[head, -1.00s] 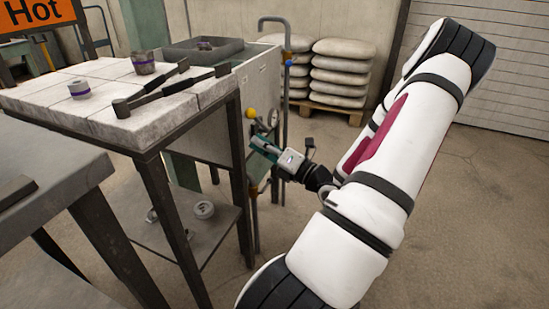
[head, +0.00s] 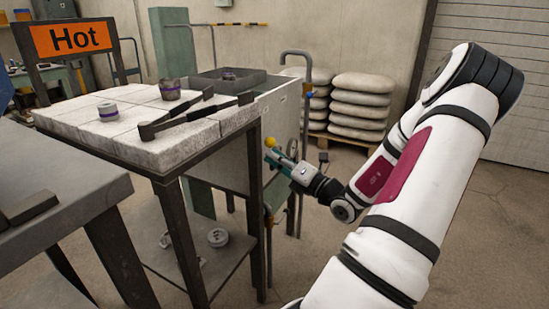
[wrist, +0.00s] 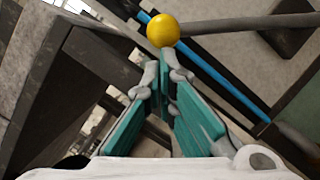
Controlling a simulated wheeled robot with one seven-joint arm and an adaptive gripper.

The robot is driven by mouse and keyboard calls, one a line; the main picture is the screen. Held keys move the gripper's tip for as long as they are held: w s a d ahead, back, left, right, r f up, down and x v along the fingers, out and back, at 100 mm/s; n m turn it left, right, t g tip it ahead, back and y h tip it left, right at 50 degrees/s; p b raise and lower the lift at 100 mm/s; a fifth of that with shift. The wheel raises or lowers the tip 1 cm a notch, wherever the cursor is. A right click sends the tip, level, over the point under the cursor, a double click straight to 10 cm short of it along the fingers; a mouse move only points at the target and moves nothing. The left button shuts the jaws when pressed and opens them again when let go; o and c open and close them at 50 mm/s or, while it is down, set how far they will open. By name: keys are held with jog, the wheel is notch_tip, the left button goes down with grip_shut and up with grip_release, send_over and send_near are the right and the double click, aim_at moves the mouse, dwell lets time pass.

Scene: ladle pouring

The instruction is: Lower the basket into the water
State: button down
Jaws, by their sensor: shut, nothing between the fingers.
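The yellow ball knob (head: 270,142) is on the front side of the grey tank (head: 276,106). In the wrist view the knob (wrist: 163,30) sits at the end of a grey rod, just beyond my fingertips. My gripper (head: 274,158) has teal finger pads. Its fingertips (wrist: 160,72) are together, empty, and close below the knob; I cannot tell whether they touch it. A dark grey open tray, perhaps the basket (head: 205,82), sits at the top of the tank with a small dark part (head: 229,73) in it. The water is not visible.
A grey pipe (head: 308,110) and stacked sacks (head: 362,100) stand behind. The floor at right is clear.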

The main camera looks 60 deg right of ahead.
jog(key=shift+d+r+m+p, duration=0.2)
jog(key=shift+r+m+p, duration=0.15)
jog(key=shift+p, duration=0.55)
